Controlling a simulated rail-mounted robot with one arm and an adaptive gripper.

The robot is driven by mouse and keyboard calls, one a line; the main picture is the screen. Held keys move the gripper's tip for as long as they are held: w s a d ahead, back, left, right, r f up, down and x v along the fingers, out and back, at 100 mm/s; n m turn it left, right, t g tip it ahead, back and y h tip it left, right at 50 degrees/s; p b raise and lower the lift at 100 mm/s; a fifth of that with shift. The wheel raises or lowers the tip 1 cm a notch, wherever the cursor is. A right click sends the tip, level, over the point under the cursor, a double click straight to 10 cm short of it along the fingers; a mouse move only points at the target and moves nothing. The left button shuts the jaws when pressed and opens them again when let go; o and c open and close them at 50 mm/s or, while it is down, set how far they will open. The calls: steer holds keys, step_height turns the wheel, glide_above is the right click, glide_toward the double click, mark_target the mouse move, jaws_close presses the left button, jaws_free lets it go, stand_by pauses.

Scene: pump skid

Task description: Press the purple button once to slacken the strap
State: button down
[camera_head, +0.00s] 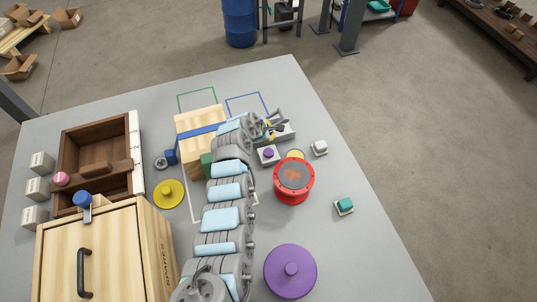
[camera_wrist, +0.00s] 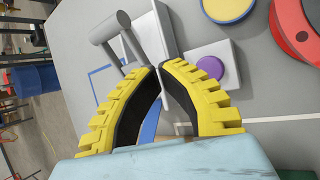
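The purple button (camera_head: 268,153) sits on a small light-grey box on the table, right of the wooden crate (camera_head: 192,123) with the blue strap (camera_head: 200,131) across it. In the head view my gripper (camera_head: 266,128) is partly hidden by my arm, just beyond the button. The strap (camera_wrist: 150,125) shows partly between the fingers.
A grey handle (camera_wrist: 110,27) on a light block is close beyond the fingertips. A red round container (camera_head: 294,187) and a yellow disc (camera_head: 296,154) are near the button.

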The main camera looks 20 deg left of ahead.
steer(key=shift+f, duration=0.1)
stand_by(0.3)
steer(key=b, duration=0.7)
glide_above(269, 150)
step_height(269, 150, down, 7)
steer(key=shift+r, duration=0.2)
steer(key=shift+f+b, duration=0.45)
steer(key=shift+f, duration=0.55)
steer(key=shift+f, duration=0.45)
steer(key=shift+f+b, duration=0.35)
steer(key=shift+f, duration=0.1)
stand_by(1.2)
steer(key=shift+r, duration=0.1)
steer(key=shift+r+p, duration=0.85)
steer(key=shift+p, duration=0.25)
